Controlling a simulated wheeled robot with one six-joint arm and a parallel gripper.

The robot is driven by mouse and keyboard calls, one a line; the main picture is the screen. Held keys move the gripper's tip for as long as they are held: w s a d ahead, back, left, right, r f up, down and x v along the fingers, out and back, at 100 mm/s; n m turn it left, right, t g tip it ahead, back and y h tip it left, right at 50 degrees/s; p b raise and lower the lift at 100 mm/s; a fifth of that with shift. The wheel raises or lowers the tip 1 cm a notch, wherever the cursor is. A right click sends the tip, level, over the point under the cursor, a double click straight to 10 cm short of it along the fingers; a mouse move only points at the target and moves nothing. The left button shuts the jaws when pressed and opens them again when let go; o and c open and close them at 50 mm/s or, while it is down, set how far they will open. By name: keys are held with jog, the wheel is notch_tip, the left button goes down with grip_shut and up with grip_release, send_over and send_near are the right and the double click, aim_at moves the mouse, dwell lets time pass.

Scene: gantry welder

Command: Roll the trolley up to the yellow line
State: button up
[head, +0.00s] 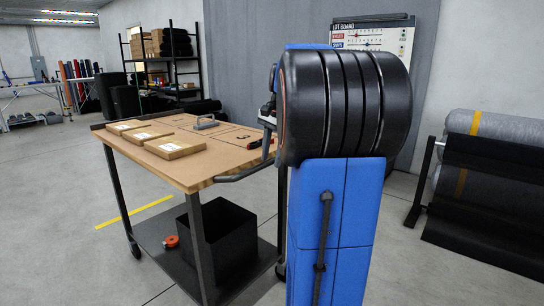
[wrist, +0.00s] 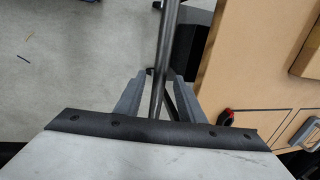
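The trolley (head: 218,143) has a light wooden top, a dark frame and a black lower shelf. Its dark handle bar (head: 243,173) sticks out from the near right end of the top. The yellow line (head: 133,214) lies on the floor to the left of the trolley, partly seen behind its leg. In the wrist view my gripper (wrist: 160,82) has its two grey fingers apart, one on each side of the handle bar (wrist: 168,45), with small gaps showing. In the head view my arm hides most of the gripper.
Flat boxes (head: 174,146) and a grey handle piece (head: 207,122) lie on the trolley top. A black bin (head: 217,233) and an orange item (head: 171,241) are on its lower shelf. Dark rolls (head: 490,180) stand at right, a shelf rack (head: 165,60) behind. Floor at left is clear.

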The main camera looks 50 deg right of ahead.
jog(key=shift+c, duration=0.6)
grip_shut()
jog(key=shift+w, duration=0.1)
